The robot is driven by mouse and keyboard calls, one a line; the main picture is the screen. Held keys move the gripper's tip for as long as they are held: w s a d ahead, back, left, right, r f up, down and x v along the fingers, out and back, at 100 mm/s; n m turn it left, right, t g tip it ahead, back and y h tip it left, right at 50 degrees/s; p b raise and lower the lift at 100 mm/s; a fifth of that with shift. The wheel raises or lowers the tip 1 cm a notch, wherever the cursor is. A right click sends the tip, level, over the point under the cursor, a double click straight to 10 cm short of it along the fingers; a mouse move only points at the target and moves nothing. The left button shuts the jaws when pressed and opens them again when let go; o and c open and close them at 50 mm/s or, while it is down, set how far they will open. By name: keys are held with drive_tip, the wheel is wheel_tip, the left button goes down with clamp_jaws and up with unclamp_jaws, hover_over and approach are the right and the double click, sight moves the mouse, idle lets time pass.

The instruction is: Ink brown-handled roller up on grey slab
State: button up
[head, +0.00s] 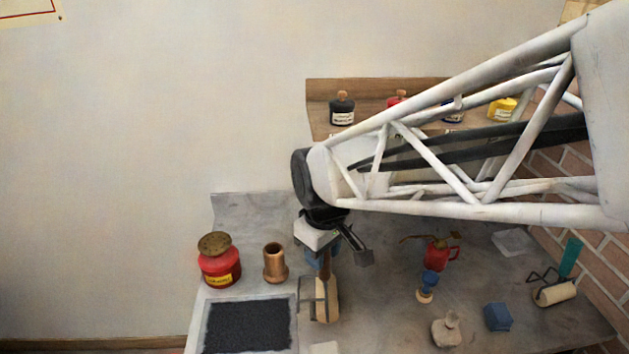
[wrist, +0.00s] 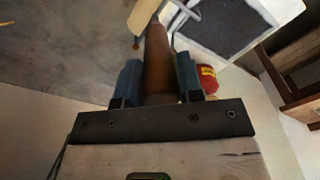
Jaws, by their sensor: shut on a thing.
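My gripper (head: 324,258) is shut on the brown handle of the brown-handled roller (head: 327,300). In the wrist view the handle (wrist: 157,62) stands between the blue finger pads of my gripper (wrist: 158,78). The roller is just right of the slab's right edge. I cannot tell whether it touches the bench.
A red ink can (head: 220,265) and a copper pot (head: 275,263) stand behind the slab. A green-handled roller (head: 555,291), a blue block (head: 497,317), a pale stone-like piece (head: 446,330) and a red oil can (head: 439,252) are to the right. Ink bottles line the shelf (head: 322,119).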

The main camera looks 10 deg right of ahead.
drive_tip(key=s+a+r+n+g, duration=0.1)
drive_tip(key=s+a+n, duration=0.1)
drive_tip(key=a+n, duration=0.6)
drive_tip(key=s+a+n, duration=0.2)
drive_tip(key=a+n, duration=0.6)
drive_tip(key=n, duration=0.3)
drive_tip(key=shift+s+r+g, duration=0.35)
drive_tip(key=shift+r+g, duration=0.05)
drive_tip(key=shift+a+f, duration=0.1)
drive_tip(key=shift+f, duration=0.05)
drive_tip(key=shift+f, duration=2.85)
